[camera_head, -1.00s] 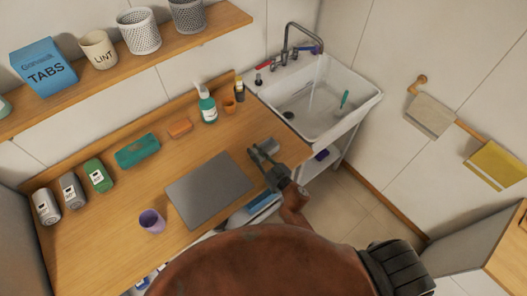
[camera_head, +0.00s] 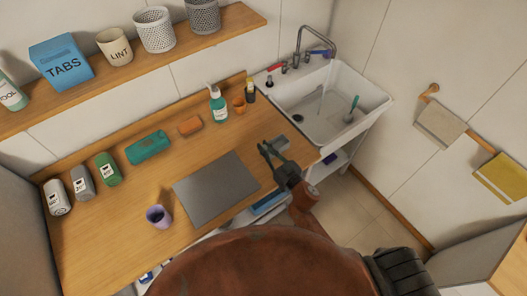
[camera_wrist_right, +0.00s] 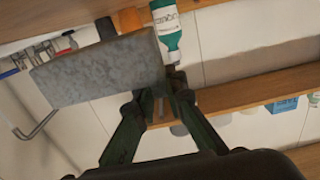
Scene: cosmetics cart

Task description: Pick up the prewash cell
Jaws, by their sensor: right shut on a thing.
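My right gripper (camera_head: 270,153) is over the right end of the wooden counter, beside the sink. It is shut on a grey speckled block (camera_head: 282,143), which I take to be the prewash cell. In the right wrist view the block (camera_wrist_right: 95,70) extends to the left past the fingertips (camera_wrist_right: 160,97), held near one end. The fingers partly hide it in the head view. I cannot tell whether its underside touches the counter. My left gripper is not in view.
A grey mat (camera_head: 216,189) lies left of the gripper, with a purple cup (camera_head: 158,216) beyond it. The white sink (camera_head: 345,128) is to the right.

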